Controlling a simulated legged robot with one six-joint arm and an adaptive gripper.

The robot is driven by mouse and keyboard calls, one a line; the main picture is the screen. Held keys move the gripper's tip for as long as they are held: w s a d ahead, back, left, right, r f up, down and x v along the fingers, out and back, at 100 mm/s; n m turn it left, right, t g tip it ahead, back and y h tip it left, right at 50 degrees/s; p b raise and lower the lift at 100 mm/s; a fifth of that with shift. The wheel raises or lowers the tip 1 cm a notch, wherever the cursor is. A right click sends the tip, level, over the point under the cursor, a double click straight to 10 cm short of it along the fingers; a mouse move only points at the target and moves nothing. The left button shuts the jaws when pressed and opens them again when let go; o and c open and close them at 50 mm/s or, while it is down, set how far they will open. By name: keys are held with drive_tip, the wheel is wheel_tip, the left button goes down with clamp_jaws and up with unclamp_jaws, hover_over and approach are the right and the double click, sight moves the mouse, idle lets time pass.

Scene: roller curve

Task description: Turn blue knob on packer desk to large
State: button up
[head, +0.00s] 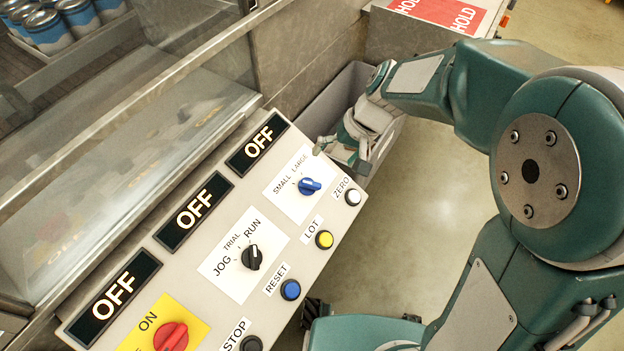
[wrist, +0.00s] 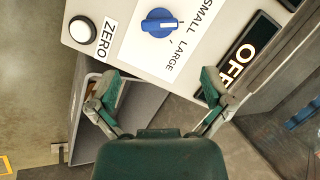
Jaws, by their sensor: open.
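The blue knob (head: 309,186) sits on a white plate at the far right end of the packer desk panel (head: 205,262), with SMALL and LARGE printed beside it. Its bar lies roughly in line with the SMALL side, not toward LARGE. In the wrist view the knob (wrist: 159,22) is at the top centre, beyond the fingertips. My gripper (head: 340,155) is open and empty, just past the LARGE label in the head view. In the wrist view its two fingers (wrist: 160,85) are spread wide, apart from the knob.
The white ZERO button (head: 352,197) and yellow LOT button (head: 324,239) are close to the knob. A black JOG/TRIAL/RUN knob (head: 252,257) and a red knob (head: 171,336) are nearer. OFF displays (head: 258,141) line the panel's left side. A grey bin (head: 345,90) stands behind.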

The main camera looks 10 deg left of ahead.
sight(312, 183)
drive_tip(key=x, duration=1)
drive_tip(key=shift+f, duration=0.3)
drive_tip(key=shift+s, duration=0.1)
drive_tip(key=c, duration=1)
